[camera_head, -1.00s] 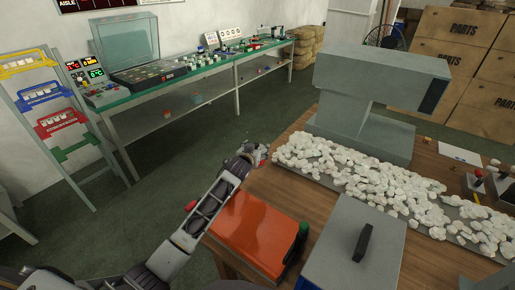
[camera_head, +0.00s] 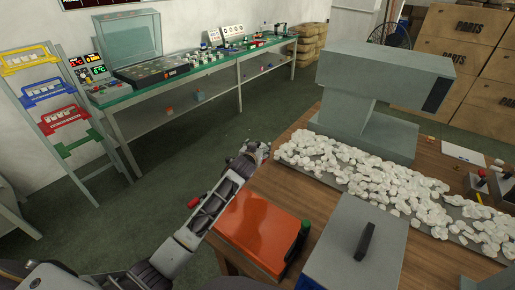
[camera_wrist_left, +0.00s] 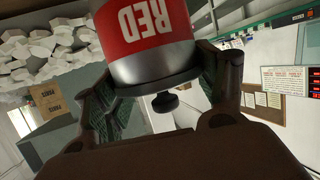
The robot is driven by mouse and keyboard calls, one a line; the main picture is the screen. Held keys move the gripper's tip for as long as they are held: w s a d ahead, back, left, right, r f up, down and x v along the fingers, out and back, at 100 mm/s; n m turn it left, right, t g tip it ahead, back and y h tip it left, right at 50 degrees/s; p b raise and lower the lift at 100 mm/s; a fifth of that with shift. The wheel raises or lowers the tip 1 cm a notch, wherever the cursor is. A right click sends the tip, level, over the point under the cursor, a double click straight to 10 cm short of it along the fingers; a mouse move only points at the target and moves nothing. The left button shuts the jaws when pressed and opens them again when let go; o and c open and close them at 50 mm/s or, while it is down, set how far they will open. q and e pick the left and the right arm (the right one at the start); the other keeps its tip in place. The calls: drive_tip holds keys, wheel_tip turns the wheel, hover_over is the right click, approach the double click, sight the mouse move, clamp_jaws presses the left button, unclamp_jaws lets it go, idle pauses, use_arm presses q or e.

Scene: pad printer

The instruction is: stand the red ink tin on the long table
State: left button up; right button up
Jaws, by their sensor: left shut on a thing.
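My left gripper (camera_head: 257,150) is shut on the red ink tin (camera_wrist_left: 150,28). In the left wrist view the tin has a red band with white "RED" lettering and a grey end, with a dark knob below it. The gripper's dark fingers (camera_wrist_left: 160,90) are on either side of it. In the head view the gripper is over the left edge of the wooden table, and I cannot make out the tin there. The long table (camera_head: 180,80) with a green top stands along the back wall, away from the gripper. My right gripper is in neither view.
The wooden table holds an orange-red box (camera_head: 258,232), a grey box with a black handle (camera_head: 352,245), a tray of white pieces (camera_head: 380,185) and a grey machine (camera_head: 375,85). Equipment crowds much of the long table. A rack (camera_head: 62,115) stands left; green floor lies between.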

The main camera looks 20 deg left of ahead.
use_arm(q)
drive_tip(key=shift+f+b, duration=0.5)
drive_tip(key=shift+f, duration=0.5)
drive_tip(key=shift+f+b, duration=0.55)
drive_tip(key=shift+f, duration=0.8)
drive_tip(key=shift+f+b, duration=0.2)
drive_tip(key=shift+b, duration=0.15)
drive_tip(key=shift+f, duration=0.6)
drive_tip(key=shift+f+b, duration=0.55)
drive_tip(key=shift+f, duration=0.3)
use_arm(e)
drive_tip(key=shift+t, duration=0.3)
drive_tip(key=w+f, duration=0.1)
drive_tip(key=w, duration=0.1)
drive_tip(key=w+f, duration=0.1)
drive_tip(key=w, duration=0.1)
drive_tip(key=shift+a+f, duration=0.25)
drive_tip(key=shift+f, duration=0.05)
